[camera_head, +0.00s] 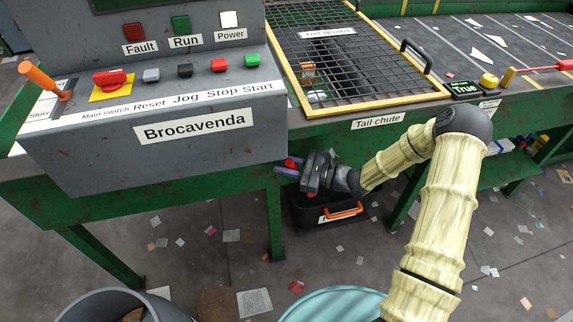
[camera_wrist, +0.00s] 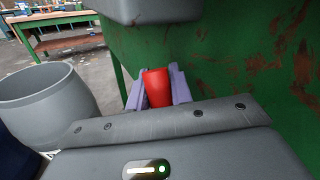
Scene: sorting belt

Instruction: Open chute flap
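A red handle-like piece (camera_wrist: 157,88) stands between the two purple fingers of my gripper (camera_wrist: 159,84) in the wrist view, with a finger against each side. In the head view my gripper (camera_head: 286,170) points left beneath the green belt frame, near its leg, and a bit of the red piece (camera_head: 291,162) shows at the fingers. What the red piece joins is hidden. The label "Tail chute" (camera_head: 378,122) is on the green frame above and right of my gripper. I cannot make out the chute flap itself.
A grey control box (camera_head: 190,140) overhangs to the left of my gripper. A black bin with an orange handle (camera_head: 344,211) sits on the floor below. A yellow-framed mesh guard (camera_head: 355,60) covers the belt end. A grey barrel (camera_wrist: 45,100) stands left in the wrist view.

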